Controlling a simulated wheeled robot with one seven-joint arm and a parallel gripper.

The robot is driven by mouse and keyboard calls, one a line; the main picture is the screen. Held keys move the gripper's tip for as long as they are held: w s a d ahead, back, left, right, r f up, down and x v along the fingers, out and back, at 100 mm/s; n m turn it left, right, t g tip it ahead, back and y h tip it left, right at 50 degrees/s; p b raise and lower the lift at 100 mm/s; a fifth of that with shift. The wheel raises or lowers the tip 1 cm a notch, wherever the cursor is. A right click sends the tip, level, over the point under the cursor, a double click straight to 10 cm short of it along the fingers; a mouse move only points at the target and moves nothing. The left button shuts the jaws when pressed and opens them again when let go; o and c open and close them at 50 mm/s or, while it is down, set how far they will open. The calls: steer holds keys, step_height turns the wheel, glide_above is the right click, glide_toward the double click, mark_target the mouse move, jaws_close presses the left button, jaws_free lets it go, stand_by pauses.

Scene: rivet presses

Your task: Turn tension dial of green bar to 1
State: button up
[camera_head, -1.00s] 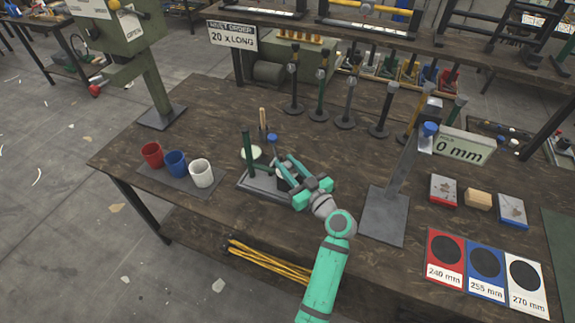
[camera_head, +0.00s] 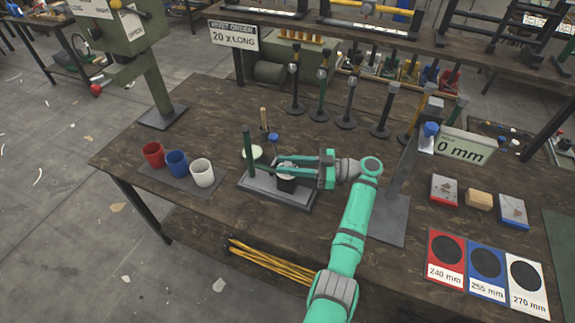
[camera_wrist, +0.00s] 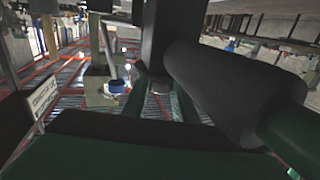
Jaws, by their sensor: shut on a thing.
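A small fixture on a grey base plate (camera_head: 256,184) stands on the bench, with an upright dark green bar (camera_head: 247,142) at its left. A dark, round part with a pale top (camera_head: 286,171), seemingly the tension dial, sits at the front right of the plate. My gripper (camera_head: 284,168) reaches in level from the right, its teal fingers closed around this part and covering much of it. No dial numbers are readable. The wrist view shows a dark grey cylinder (camera_wrist: 215,90) on a green rod (camera_wrist: 292,135) very close up; the grip itself is not clear there.
A blue-topped post (camera_head: 273,137) and a tan peg (camera_head: 263,118) stand behind the dial. Red (camera_head: 153,153), blue and white cups stand to the left.

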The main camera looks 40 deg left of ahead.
steer(key=shift+f+n+g+h, duration=0.1)
steer(key=shift+n+g+h, duration=0.8)
steer(key=shift+g, duration=0.4)
steer(key=shift+w+f+n, duration=0.1)
steer(key=shift+n, duration=0.2)
